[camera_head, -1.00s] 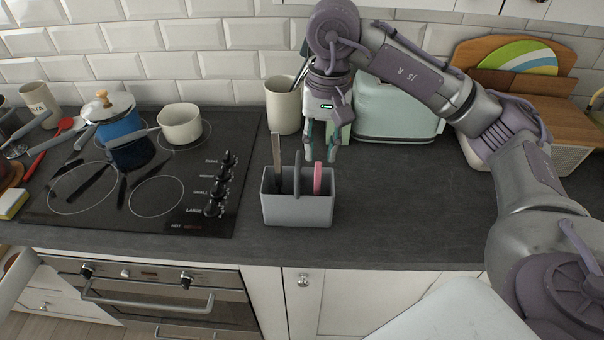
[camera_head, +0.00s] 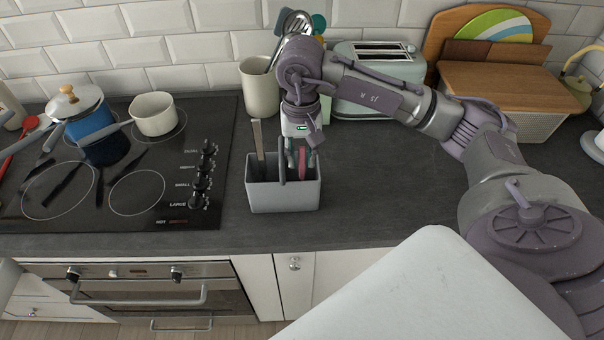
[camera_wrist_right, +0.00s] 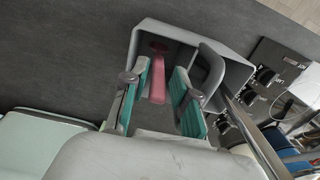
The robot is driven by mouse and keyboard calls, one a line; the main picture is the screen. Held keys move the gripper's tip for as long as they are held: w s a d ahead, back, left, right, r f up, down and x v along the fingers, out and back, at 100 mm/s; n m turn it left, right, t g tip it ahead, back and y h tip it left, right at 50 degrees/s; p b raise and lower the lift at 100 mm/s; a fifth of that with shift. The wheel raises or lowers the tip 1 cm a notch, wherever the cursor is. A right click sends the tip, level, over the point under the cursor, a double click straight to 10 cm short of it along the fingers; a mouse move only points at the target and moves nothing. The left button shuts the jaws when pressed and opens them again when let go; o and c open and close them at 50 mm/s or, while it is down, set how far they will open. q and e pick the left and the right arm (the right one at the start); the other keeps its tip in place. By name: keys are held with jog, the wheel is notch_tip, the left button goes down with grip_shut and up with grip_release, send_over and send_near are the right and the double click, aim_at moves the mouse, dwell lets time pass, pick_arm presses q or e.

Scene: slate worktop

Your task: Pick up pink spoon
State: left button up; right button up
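The pink spoon (camera_head: 302,163) stands in the right part of a grey utensil caddy (camera_head: 284,198), with its handle sticking up above the rim. In the right wrist view the pink handle (camera_wrist_right: 158,82) lies between the two green finger pads. My right gripper (camera_head: 303,158) is at the caddy's top, pointing down. In the right wrist view this gripper (camera_wrist_right: 164,97) is open, with a gap on the spoon's right side; the left pad is close to the handle, and I cannot tell whether it touches. My left gripper is not in view.
The black stove (camera_head: 110,200) with a blue pot (camera_head: 97,125) and white pot (camera_head: 154,114) is left. A mint toaster (camera_head: 375,80) stands behind. Worktop right of the caddy is clear.

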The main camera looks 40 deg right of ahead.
aim_at(302, 178)
notch_tip(302, 178, down, 2)
jog(key=shift+d+f+p, duration=0.15)
jog(key=shift+f+p, duration=0.1)
jog(key=shift+p, duration=0.2)
jog(key=shift+f, duration=0.5)
jog(key=c, duration=0.5)
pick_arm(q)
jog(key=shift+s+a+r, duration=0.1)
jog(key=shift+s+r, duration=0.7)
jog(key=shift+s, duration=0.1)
pick_arm(e)
jog(key=shift+w, duration=0.1)
grip_shut()
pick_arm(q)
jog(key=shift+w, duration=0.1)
